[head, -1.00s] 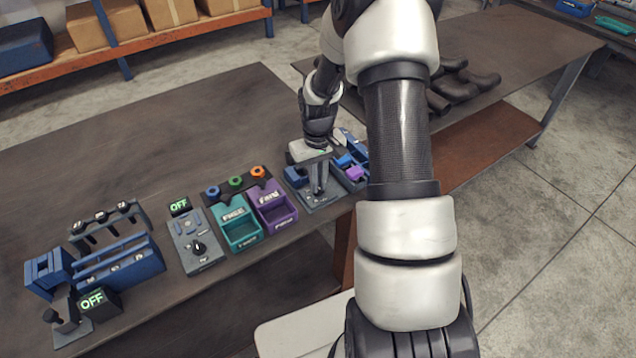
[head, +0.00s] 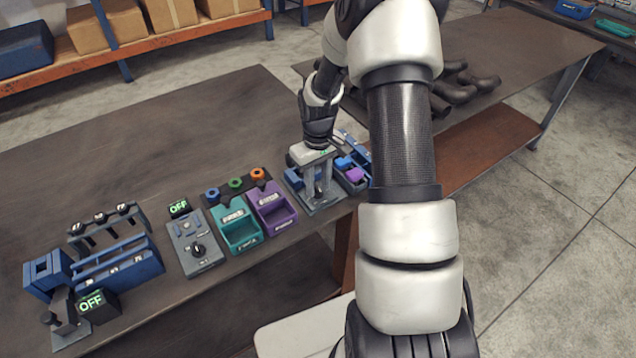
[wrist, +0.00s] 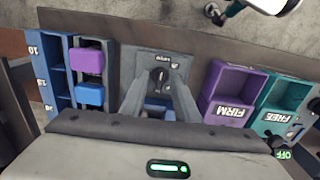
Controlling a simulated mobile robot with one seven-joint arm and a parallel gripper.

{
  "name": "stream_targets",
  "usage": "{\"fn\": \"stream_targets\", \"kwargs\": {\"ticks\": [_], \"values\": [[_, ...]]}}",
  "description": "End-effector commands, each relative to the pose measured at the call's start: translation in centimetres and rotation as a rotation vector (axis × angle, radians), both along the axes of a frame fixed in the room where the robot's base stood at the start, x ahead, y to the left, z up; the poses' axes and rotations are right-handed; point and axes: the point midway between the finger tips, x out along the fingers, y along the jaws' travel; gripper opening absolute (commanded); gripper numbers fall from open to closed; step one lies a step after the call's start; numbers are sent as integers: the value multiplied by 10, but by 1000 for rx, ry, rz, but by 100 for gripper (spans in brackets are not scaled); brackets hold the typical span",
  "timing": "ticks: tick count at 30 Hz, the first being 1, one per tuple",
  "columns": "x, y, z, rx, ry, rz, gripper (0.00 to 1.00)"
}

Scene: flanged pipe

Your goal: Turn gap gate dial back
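A grey fixture plate (head: 327,207) at the right end of the bench row carries a dark dial (wrist: 160,77), seen in the wrist view near the plate's far edge. Small white lettering sits beside the dial, too small to read. My gripper (head: 320,190) points down over this plate, with its two fingers spread. In the wrist view my gripper (wrist: 161,85) shows a finger on each side of the dial, apparently apart from it. Blue parts of the fixture show between the fingers. The exact fingertip height over the plate is hard to tell.
A purple bin (head: 273,207) and a teal bin (head: 240,229) stand left of the fixture. Farther left are a grey OFF box (head: 193,244) with a black knob and a blue rack (head: 120,268). A tray with blue and purple blocks (wrist: 88,62) adjoins the fixture.

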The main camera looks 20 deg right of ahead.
Motion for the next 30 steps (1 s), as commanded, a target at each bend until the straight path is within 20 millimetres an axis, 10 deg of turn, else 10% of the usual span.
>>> {"fn": "stream_targets", "kwargs": {"ticks": [13,30], "values": [[1,0,16,0,-3,-3,28],[1,0,145,-1,-4,-1,28]]}}
